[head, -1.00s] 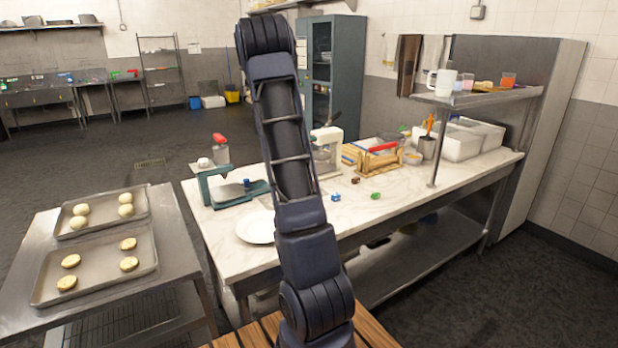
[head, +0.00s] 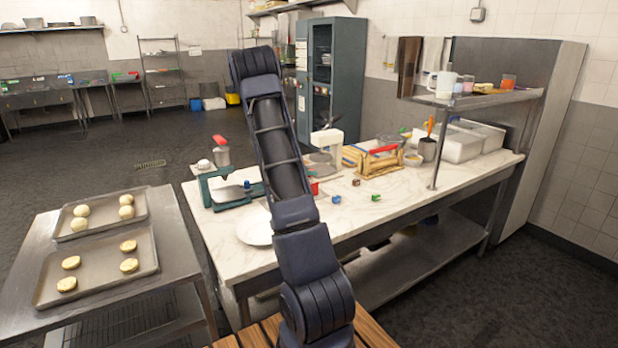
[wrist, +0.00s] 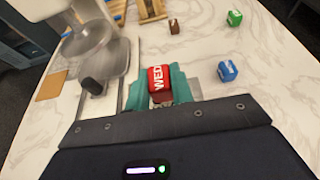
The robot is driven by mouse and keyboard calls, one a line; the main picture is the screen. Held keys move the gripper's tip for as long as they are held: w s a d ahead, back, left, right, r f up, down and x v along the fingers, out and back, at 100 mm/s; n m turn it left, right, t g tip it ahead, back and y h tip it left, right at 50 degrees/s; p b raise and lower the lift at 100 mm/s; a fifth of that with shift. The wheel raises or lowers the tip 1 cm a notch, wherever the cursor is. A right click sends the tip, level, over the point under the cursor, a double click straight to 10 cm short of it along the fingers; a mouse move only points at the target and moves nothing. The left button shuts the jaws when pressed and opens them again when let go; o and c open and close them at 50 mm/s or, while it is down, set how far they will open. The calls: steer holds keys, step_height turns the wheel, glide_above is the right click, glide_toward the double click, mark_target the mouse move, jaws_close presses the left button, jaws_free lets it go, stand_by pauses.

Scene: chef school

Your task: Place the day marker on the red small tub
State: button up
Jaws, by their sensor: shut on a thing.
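The day marker, a red block with white "WED" lettering (wrist: 158,78), is between the teal fingers of my gripper (wrist: 157,92) in the wrist view. The gripper is shut on it, low over the marble counter or at its surface; I cannot tell which. In the head view a small red patch (head: 314,187) shows beside my arm, at about the same spot. I cannot make out a separate red small tub in either view.
Brown (wrist: 173,25), green (wrist: 234,17) and blue (wrist: 227,70) cubes lie on the marble counter (head: 405,190). A machine with a metal bowl (wrist: 85,38) stands close left of the gripper. A white plate (head: 254,228) lies near the front edge. A wooden rack (head: 370,160) stands farther back.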

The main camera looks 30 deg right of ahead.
steer(key=shift+f, duration=1)
steer(key=shift+f, duration=0.15)
steer(key=o, duration=1)
